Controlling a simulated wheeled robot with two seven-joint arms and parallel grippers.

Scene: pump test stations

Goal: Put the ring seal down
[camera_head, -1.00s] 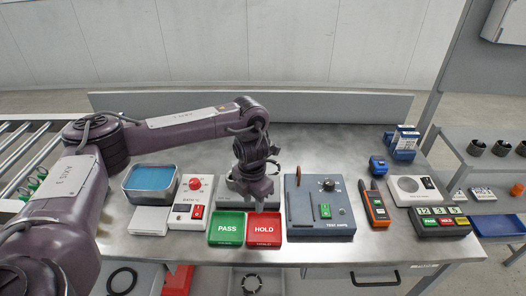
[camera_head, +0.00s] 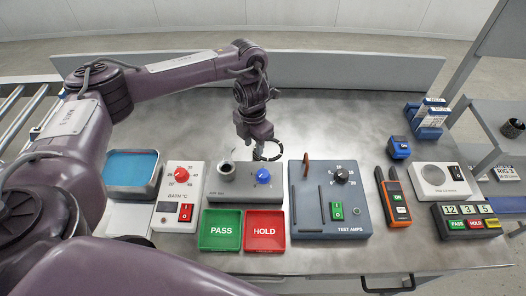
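The ring seal (camera_head: 280,153) is a thin black ring at the fingertips of my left gripper (camera_head: 257,146). The gripper points down and appears shut on the ring's left side, though its fingers are small and dark here. The ring is over the metal bench, just behind the grey station with the blue knob (camera_head: 263,176). I cannot tell exactly how high it is. My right gripper is not in view.
In front are a green PASS tray (camera_head: 221,244) and a red HOLD tray (camera_head: 265,245), both empty. A bath (camera_head: 133,192) and its control box (camera_head: 179,222) stand left. The TEST AMPS unit (camera_head: 335,221) stands right. Bare bench lies behind.

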